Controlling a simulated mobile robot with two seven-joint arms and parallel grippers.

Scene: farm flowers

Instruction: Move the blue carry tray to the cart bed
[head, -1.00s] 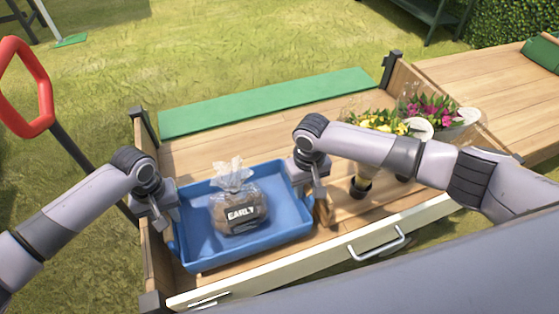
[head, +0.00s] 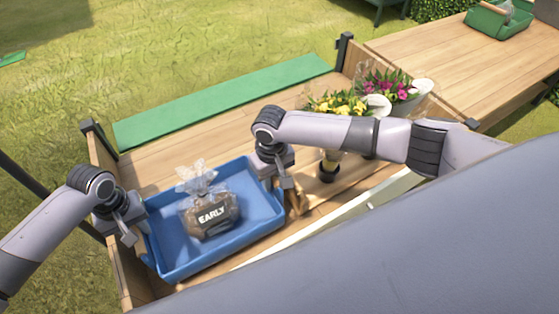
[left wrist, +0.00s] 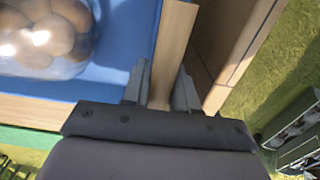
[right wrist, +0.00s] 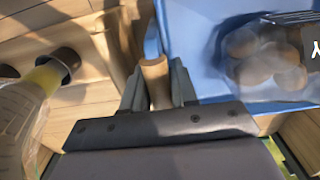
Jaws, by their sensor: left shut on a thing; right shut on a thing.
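The blue carry tray (head: 262,205) is over the front left part of the wooden cart bed (head: 175,160). Whether it rests on the boards or hangs just above them, I cannot tell. A clear bag labelled EARLY (head: 210,214), with brown round things inside, sits in the tray. My left gripper (head: 130,230) is shut on the tray's left wooden handle (left wrist: 174,45). My right gripper (head: 285,185) is shut on its right wooden handle (right wrist: 155,78). The tray also shows in the left wrist view (left wrist: 125,40) and the right wrist view (right wrist: 188,40).
Yellow flowers (head: 338,103) and pink flowers (head: 388,87) stand in holders at the bed's right. A green strip (head: 225,100) lies along the back edge. A wooden table (head: 440,60) with a green carrier (head: 500,22) is beyond at right. Bare boards lie behind the tray.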

